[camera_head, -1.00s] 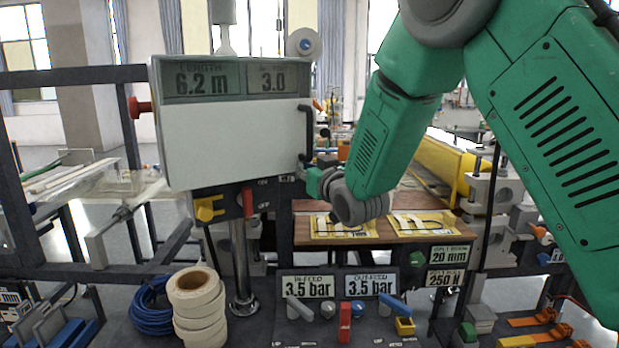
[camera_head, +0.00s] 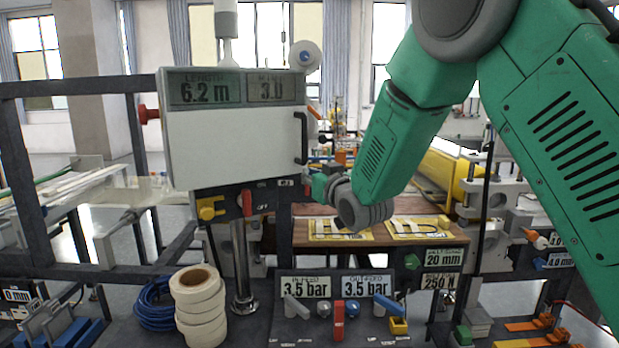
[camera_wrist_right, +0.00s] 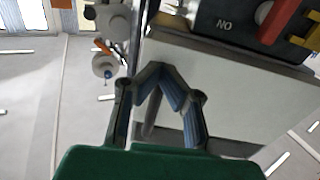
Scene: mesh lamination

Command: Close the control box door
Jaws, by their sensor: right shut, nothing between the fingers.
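The control box (camera_head: 239,88) stands on a post at centre left, with its white door (camera_head: 235,145) under two displays reading 6.2 m and 3.0. The door looks flush or nearly so with the box front; a small gap cannot be ruled out. Its dark handle (camera_head: 302,138) is on the right side. My right gripper (camera_head: 318,186) is just below and right of the handle, partly hidden by its wrist. In the right wrist view the gripper (camera_wrist_right: 161,72) has its fingertips together and empty, in front of the white door (camera_wrist_right: 225,90). My left gripper is not in view.
Below the box are a yellow knob (camera_head: 208,209) and a red switch (camera_head: 247,203). White tape rolls (camera_head: 200,308) and a blue cable coil (camera_head: 153,305) lie on the bench. A wooden board (camera_head: 300,230) with yellow-edged pieces lies behind the pressure displays (camera_head: 305,287).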

